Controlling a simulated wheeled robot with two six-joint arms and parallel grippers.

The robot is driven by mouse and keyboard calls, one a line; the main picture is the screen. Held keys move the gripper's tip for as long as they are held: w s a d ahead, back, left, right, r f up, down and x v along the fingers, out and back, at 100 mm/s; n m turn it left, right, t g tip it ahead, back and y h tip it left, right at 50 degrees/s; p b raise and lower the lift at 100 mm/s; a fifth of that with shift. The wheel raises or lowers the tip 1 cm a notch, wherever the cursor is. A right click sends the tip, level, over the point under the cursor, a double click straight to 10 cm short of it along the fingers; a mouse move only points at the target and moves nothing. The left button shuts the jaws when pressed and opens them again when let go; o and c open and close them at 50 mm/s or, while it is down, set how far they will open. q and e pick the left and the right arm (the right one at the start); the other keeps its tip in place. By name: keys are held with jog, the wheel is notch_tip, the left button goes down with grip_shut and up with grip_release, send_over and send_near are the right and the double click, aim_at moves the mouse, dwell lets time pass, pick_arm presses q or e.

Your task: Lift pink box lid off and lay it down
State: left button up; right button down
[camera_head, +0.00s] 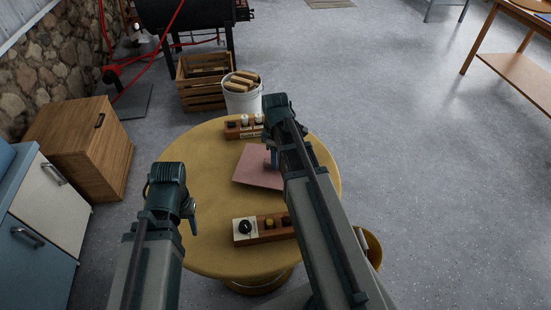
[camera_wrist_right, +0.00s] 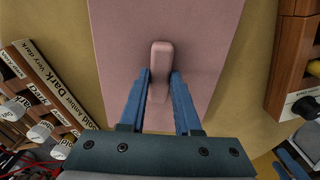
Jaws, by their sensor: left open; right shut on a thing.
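The pink lid (camera_head: 254,172) is a flat pink panel over the middle of the round table. In the right wrist view the lid (camera_wrist_right: 208,32) fills the upper middle, with a pink handle (camera_wrist_right: 160,62) standing up from it. My right gripper (camera_wrist_right: 160,85) is shut on this handle, one blue finger on each side. In the head view my right gripper (camera_head: 273,160) is above the lid, partly behind its own arm. The box body cannot be made out, and I cannot tell whether the lid touches anything below. My left gripper (camera_head: 191,215) is open and empty over the table's left side.
The round yellow table (camera_head: 210,160) carries a wooden rack with jars (camera_head: 245,127) behind the lid and another wooden rack (camera_head: 262,228) in front. A white bucket of wood (camera_head: 242,98) stands beyond it. The table's left part is bare.

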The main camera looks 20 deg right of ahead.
pick_arm(q)
jog(key=shift+f+b, duration=0.75)
jog(key=shift+f, duration=0.1)
pick_arm(e)
jog(key=shift+f, duration=0.9)
jog(key=c, duration=0.5)
grip_release()
jog(key=shift+c, duration=0.2)
pick_arm(q)
jog(key=shift+r, duration=0.15)
pick_arm(e)
jog(key=shift+r, duration=0.2)
pick_arm(q)
notch_tip(320, 180, up, 14)
jog(key=p, duration=1.4)
pick_arm(e)
notch_tip(320, 180, up, 14)
jog(key=shift+f, duration=0.2)
pick_arm(q)
jog(key=shift+f, duration=0.25)
